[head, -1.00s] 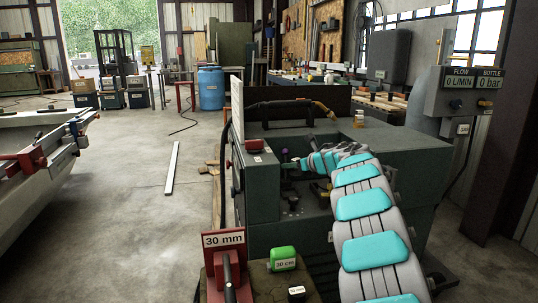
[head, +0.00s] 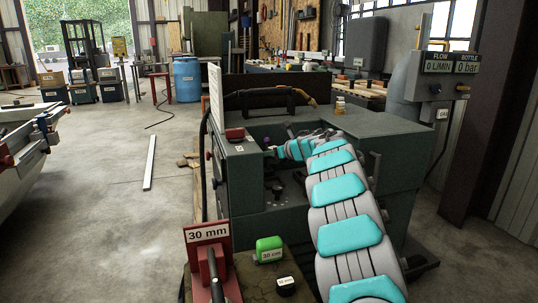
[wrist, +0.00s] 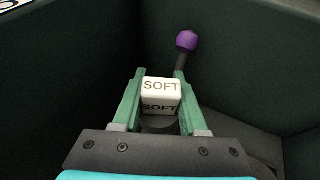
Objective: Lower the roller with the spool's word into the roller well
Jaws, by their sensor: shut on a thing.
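My gripper (wrist: 160,74) has green fingers shut on a white piece marked SOFT (wrist: 161,88) in the wrist view. The word shows on its top and front faces. A dark round part shows just below the piece; I cannot tell whether it belongs to it. In the head view my gripper (head: 272,151) reaches into the open recess of the dark green machine (head: 245,180), and the held piece cannot be made out there. The wrist view shows dark recess walls around the fingers. I cannot clearly make out the roller well or a spool with a word.
A lever with a purple knob (wrist: 187,40) stands just beyond the right finger.

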